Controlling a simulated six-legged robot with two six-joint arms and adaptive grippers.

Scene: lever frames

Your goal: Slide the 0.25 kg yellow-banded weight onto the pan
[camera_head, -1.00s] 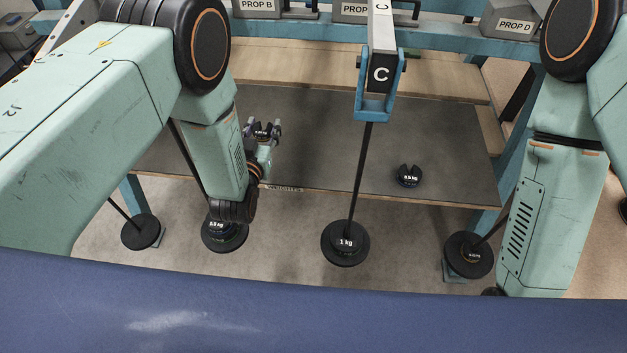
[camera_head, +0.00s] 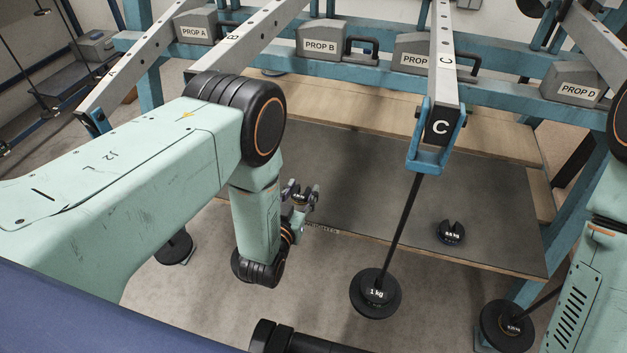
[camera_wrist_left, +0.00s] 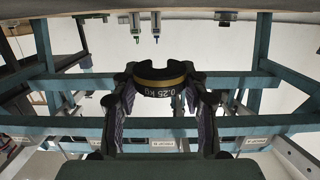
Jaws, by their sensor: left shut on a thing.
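My left gripper (camera_head: 300,196) is shut on the 0.25 kg weight (camera_wrist_left: 160,80), a small black slotted disc with a yellow band. In the left wrist view the weight sits between the two fingers, its white label upside down. In the head view the weight (camera_head: 299,196) is small between the fingertips, above the dark mat's left part. Round hanging pans with black weights show: one marked 1 kg (camera_head: 376,293) under lever C, one at the right (camera_head: 507,325) and one at the left (camera_head: 173,248). Which pan is meant I cannot tell. My right gripper is out of view.
A slotted weight (camera_head: 450,233) lies on the dark mat (camera_head: 400,170) of the bench. Lever C (camera_head: 443,60) and its rod hang right of my left gripper. Grey PROP blocks (camera_head: 325,40) stand on the blue frame behind. My left forearm hides part of the area beneath it.

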